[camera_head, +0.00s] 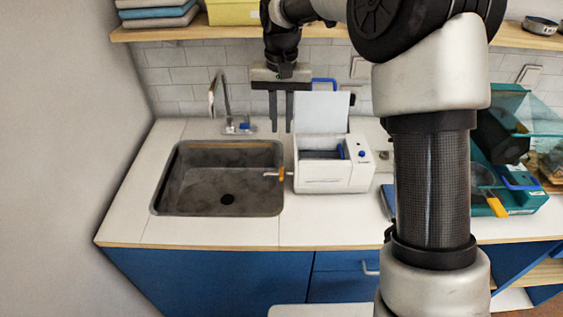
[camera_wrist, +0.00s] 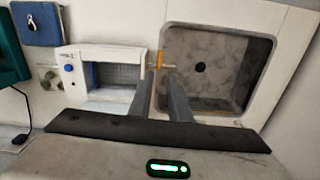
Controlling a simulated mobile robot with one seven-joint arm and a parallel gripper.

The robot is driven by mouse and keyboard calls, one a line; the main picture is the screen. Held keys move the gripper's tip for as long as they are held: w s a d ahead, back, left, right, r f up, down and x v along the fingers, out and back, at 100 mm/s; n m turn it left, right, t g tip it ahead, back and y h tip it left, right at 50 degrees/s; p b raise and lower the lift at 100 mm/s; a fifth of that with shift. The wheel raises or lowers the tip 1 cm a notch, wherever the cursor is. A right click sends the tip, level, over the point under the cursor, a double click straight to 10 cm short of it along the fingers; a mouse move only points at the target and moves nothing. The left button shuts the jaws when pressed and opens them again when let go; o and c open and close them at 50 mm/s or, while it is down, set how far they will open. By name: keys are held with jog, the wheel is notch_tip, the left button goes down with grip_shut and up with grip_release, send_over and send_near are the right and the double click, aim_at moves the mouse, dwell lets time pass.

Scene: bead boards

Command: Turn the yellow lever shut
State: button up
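The yellow lever (camera_head: 281,173) is a small yellow-orange handle on a short pale stem at the left side of a white box (camera_head: 331,186), over the sink's right rim. In the wrist view the lever (camera_wrist: 159,59) shows just beyond the fingertips, with the stem pointing right over the sink. My gripper (camera_head: 281,130) hangs fingers down, above the counter between the faucet and the white box's raised lid. It also shows in the wrist view (camera_wrist: 158,74). Its two fingers are apart with nothing between them. It appears apart from the lever.
The sink (camera_head: 180,199) is empty, with a faucet (camera_head: 221,100) behind it. The box's lid (camera_head: 321,112) stands up close to my fingers. A teal container (camera_head: 527,201) with another yellow handle (camera_head: 497,207) is at the right. A shelf (camera_head: 160,33) runs above.

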aim_at(281, 174)
notch_tip(281, 174, down, 16)
jog(key=shift+f, duration=0.25)
jog(key=shift+c, duration=0.2)
grip_shut()
